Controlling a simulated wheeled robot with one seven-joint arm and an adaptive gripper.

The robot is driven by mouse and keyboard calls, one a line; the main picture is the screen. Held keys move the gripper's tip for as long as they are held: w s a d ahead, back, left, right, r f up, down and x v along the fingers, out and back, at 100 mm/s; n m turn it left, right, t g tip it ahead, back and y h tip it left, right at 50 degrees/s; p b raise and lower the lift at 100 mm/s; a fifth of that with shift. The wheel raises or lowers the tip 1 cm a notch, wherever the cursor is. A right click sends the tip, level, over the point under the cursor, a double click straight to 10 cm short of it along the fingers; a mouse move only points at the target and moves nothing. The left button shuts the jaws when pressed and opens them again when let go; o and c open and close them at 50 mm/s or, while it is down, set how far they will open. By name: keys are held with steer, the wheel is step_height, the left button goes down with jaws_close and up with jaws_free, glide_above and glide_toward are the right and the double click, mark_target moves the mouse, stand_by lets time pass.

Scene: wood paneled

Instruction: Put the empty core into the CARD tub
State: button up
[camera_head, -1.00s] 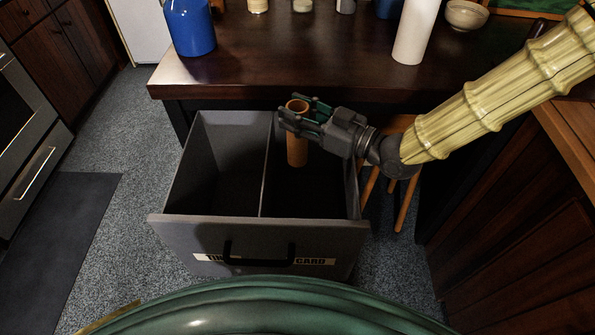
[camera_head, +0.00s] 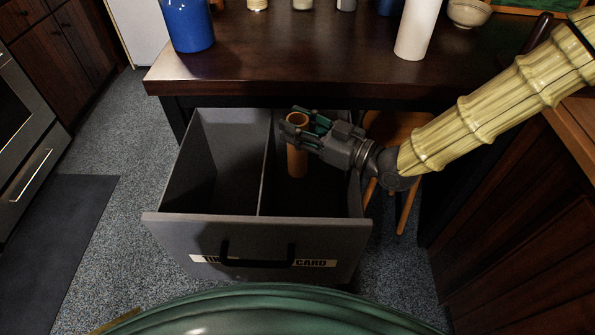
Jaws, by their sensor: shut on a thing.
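The empty core (camera_head: 297,160) is a brown cardboard tube, held upright with its open end up. My gripper (camera_head: 298,130) is shut on its upper part. The core's lower end is within the right compartment as seen from above; I cannot tell whether it touches the floor. The CARD tub (camera_head: 330,195) is the right half of a grey open drawer, with a CARD label on its front. The left half (camera_head: 225,175) has a label that starts with "TIN", partly hidden by the black handle. Both compartments look otherwise empty.
A thin divider (camera_head: 266,170) separates the compartments, just left of the core. The dark table (camera_head: 310,75) stands behind the drawer, with a blue bottle (camera_head: 188,27), a white cylinder (camera_head: 415,30) and a bowl (camera_head: 468,13). A wooden stool (camera_head: 405,210) is at the right.

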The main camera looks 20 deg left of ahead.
stand_by(0.4)
steer(key=o, duration=1)
steer(key=shift+o, duration=0.2)
steer(key=s+d, duration=0.2)
steer(key=d, duration=1)
steer(key=shift+a, duration=0.1)
steer(key=shift+r, duration=0.1)
